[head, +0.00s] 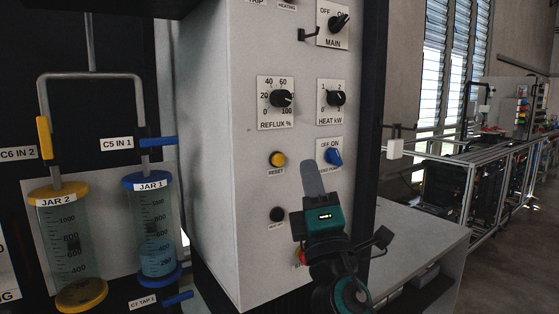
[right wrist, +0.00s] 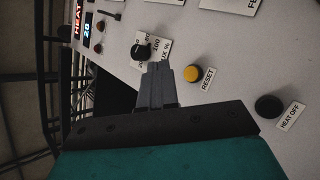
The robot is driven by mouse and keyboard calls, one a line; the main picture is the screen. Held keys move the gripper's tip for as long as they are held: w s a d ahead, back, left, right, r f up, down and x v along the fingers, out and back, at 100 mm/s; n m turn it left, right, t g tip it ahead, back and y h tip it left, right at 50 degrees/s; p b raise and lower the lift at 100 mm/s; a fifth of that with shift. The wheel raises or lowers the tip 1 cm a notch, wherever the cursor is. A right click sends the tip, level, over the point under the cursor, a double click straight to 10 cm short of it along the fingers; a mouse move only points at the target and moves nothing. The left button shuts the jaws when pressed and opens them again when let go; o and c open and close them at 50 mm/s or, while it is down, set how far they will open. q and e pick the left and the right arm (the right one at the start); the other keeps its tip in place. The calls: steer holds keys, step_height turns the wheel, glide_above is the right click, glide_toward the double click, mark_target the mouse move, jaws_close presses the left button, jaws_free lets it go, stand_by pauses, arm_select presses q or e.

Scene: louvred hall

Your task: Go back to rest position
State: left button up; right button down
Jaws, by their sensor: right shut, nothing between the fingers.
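My right gripper (head: 312,178) is in front of the grey control panel (head: 225,150), low and to the right, with its grey fingers pointing up. The fingers are shut with nothing between them, and they also show shut in the right wrist view (right wrist: 158,82). In the head view the fingers are just left of the blue feed pump knob (head: 334,157) and right of the yellow RESET button (head: 277,159). I cannot tell whether they touch the panel. My left gripper is not in view.
JAR 1 (head: 155,230) with blue caps and JAR 2 (head: 70,250) with yellow caps stand at the left. Knobs for REFLUX (head: 280,99) and HEAT (head: 336,98) are on the panel. A grey bench (head: 410,240) lies to the right. Open floor shows at the far right.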

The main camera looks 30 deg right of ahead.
stand_by(0.5)
steer(key=s+f+m+g+y, duration=0.15)
steer(key=f+m+g, duration=0.25)
steer(key=f, duration=0.5)
steer(key=s+f+m+g, duration=0.3)
steer(key=f+m+g, duration=0.1)
steer(key=f, duration=0.5)
steer(key=s+f+m+g+y, duration=0.15)
steer(key=f+m+g, duration=0.3)
steer(key=f, duration=0.45)
steer(key=s+a+f+m+g+y, duration=0.1)
steer(key=s+a+f+g+y, duration=0.3)
steer(key=s+f, duration=0.35)
steer(key=s+a+f+m+g+y, duration=0.1)
steer(key=s+a+f+g+y, duration=0.1)
steer(key=s+a+f+g, duration=0.55)
steer(key=w+f+t+y, duration=0.1)
steer(key=w+f+t, duration=0.4)
steer(key=t, duration=0.5)
steer(key=shift+w+a+f+y, duration=0.3)
steer(key=shift+a+f, duration=0.1)
steer(key=shift+f, duration=0.6)
steer(key=shift+d+n, duration=0.1)
steer(key=shift+n, duration=0.15)
